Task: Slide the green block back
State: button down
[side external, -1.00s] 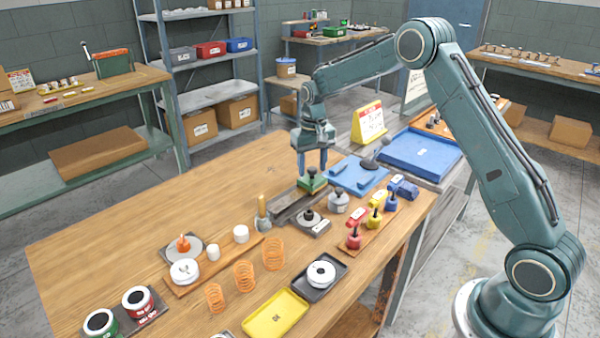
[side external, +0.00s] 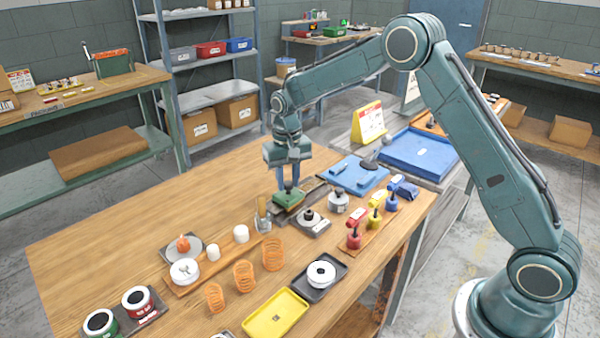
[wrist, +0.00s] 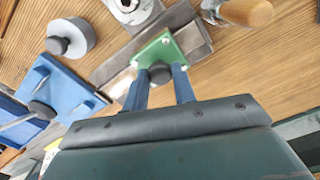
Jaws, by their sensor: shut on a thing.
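The green block (side external: 287,198) sits on a dark grey rail (side external: 314,191), towards the rail's left end in the side external view. A dark round knob stands on top of the block. My gripper (side external: 288,186) reaches down from above, its blue fingers shut on this knob. In the wrist view the green block (wrist: 160,52) shows beyond the fingers, with the dark knob (wrist: 160,73) between the fingertips of my gripper (wrist: 160,84). The rail (wrist: 190,34) runs on both sides of the block.
A wooden-handled tool (side external: 263,218) stands close to the rail's left end. A blue tray (side external: 360,172) lies to the right. The table behind and left is clear.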

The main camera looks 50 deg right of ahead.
jog(key=shift+a, duration=1.85)
jog(key=c, duration=1.1)
grip_release()
jog(key=shift+a, duration=0.1)
jog(key=shift+c, duration=0.2)
jog(key=shift+r, duration=0.15)
jog(key=shift+r, duration=0.25)
notch_tip(320, 180, up, 13)
